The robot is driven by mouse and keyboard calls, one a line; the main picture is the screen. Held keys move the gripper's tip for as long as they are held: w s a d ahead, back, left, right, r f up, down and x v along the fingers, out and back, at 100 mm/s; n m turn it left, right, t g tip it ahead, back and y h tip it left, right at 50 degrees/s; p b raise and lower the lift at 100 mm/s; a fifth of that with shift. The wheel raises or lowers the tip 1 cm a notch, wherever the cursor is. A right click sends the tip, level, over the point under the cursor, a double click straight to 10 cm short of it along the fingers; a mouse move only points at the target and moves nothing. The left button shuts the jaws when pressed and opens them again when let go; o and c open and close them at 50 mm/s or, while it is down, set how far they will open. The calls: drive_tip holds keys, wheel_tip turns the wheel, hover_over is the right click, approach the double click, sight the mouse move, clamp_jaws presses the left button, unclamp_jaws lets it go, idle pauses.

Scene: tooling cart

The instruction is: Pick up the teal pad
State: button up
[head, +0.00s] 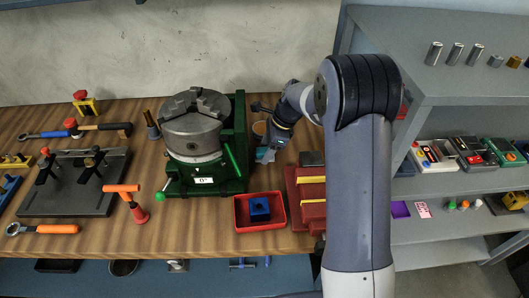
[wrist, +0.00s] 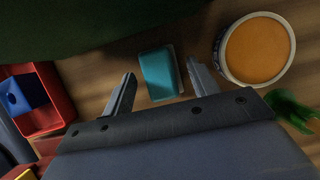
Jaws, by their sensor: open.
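The teal pad (wrist: 158,76) is a small block lying on the wooden bench top in the wrist view, just beyond and between my fingers. My gripper (wrist: 158,84) is open, with one finger on each side of the pad's near end. The right finger is close to the pad's right side; the left finger is farther from it. I cannot tell whether either touches it. In the head view my gripper (head: 265,154) points down beside the green fixture, and a bit of teal (head: 262,154) shows there.
A round tub with orange contents (wrist: 257,50) stands right of the pad. A dark green body (wrist: 90,25) fills the far side. A red tray (head: 238,214) with a blue block (head: 260,209) is nearby. The green chuck fixture (head: 240,130) stands close on the left.

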drive_tip(key=shift+c, duration=0.2)
drive_tip(key=c, duration=0.8)
wheel_tip(320, 180, up, 10)
drive_tip(key=shift+b, duration=0.3)
